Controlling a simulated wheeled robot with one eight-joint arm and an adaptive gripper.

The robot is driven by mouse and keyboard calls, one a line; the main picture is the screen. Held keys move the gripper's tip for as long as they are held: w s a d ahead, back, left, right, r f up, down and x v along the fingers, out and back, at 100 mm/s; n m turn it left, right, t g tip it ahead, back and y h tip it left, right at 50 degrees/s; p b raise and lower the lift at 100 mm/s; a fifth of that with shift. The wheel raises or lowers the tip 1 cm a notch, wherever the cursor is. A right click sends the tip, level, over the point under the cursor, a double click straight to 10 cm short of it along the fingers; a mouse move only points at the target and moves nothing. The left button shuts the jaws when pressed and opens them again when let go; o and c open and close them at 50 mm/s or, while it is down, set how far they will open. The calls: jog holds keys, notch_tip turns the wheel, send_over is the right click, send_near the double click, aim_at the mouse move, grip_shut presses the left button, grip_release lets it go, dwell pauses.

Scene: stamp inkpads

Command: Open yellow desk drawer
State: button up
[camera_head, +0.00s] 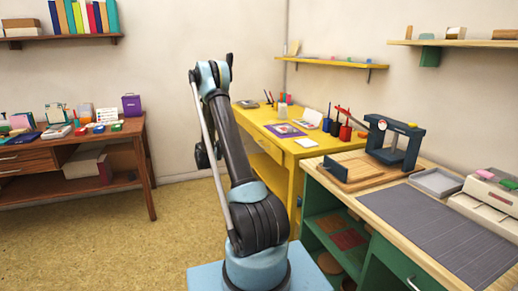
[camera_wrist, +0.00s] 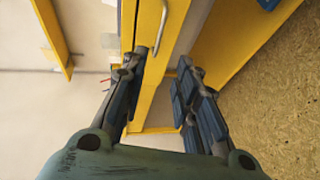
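The yellow desk (camera_head: 258,117) stands in the back corner, to the right of my arm in the head view. In the wrist view, a yellow drawer front (camera_wrist: 176,18) with a thin metal bar handle (camera_wrist: 161,28) is ahead of my gripper (camera_wrist: 161,62). The fingers are apart with nothing between them. The handle lies just beyond the fingertips, roughly in line with the gap; I cannot tell the exact distance. I see no clear gap showing the drawer pulled out. In the head view my gripper (camera_head: 204,156) is partly hidden behind my arm.
On the desk are a purple item (camera_head: 285,130), papers and stamps. A green workbench (camera_head: 380,257) with a press (camera_head: 395,143) stands at the right. A brown table (camera_head: 138,168) stands at the left. Open floor (camera_head: 165,225) lies between them.

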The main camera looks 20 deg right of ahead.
jog(key=x, duration=1.7)
jog(key=shift+d, duration=0.15)
jog(key=shift+w+f, duration=0.1)
jog(key=shift+c, duration=0.3)
grip_shut()
